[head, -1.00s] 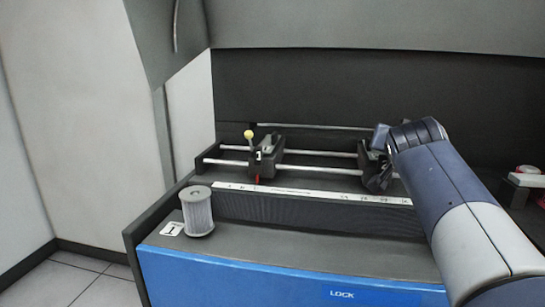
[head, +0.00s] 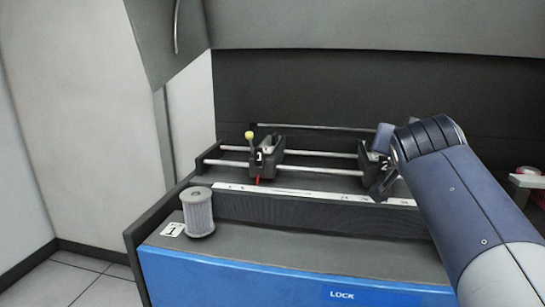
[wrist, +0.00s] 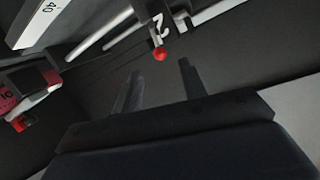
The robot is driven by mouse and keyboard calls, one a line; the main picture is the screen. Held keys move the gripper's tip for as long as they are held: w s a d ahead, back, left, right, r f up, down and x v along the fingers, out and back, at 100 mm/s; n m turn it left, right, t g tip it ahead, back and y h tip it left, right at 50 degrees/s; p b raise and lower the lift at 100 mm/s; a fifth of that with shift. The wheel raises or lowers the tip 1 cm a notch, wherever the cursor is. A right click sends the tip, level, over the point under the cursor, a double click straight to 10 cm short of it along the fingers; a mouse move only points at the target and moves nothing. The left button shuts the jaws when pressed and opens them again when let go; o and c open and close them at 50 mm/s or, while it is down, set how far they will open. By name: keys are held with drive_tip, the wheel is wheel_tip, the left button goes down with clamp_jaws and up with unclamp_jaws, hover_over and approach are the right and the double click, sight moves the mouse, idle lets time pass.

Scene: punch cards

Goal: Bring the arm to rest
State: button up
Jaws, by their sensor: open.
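My arm (head: 465,205) reaches in from the lower right of the head view, its wrist bent above the right end of the rail device. My gripper shows in the wrist view (wrist: 158,84) with its two dark fingers apart and nothing between them. A carriage marked 2 with a red tip (wrist: 160,53) shows just beyond the fingers, apart from them. In the head view this carriage (head: 371,162) is partly hidden by my wrist, and I cannot clearly make out the fingers there.
A carriage marked 1 with a yellow knob (head: 268,158) sits left on the rails. A white scale strip (head: 300,192) runs in front. A grey ribbed cylinder (head: 198,212) stands at the left of the blue-fronted bench (head: 260,280). A red item (head: 527,171) lies far right.

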drive_tip(key=v, duration=0.5)
drive_tip(key=x, duration=1.1)
drive_tip(key=shift+w+d, duration=0.15)
drive_tip(key=shift+w, duration=0.05)
drive_tip(key=shift+r+p, duration=0.4)
drive_tip(key=shift+p, duration=0.8)
drive_tip(key=p, duration=0.1)
drive_tip(key=g+p, duration=0.1)
drive_tip(key=p, duration=0.1)
drive_tip(key=shift+w+r, duration=0.15)
drive_tip(key=shift+w, duration=0.15)
drive_tip(key=g+p, duration=0.1)
drive_tip(key=p, duration=0.1)
drive_tip(key=shift+w+r+p, duration=0.1)
drive_tip(key=shift+w+p, duration=0.15)
drive_tip(key=shift+p, duration=0.15)
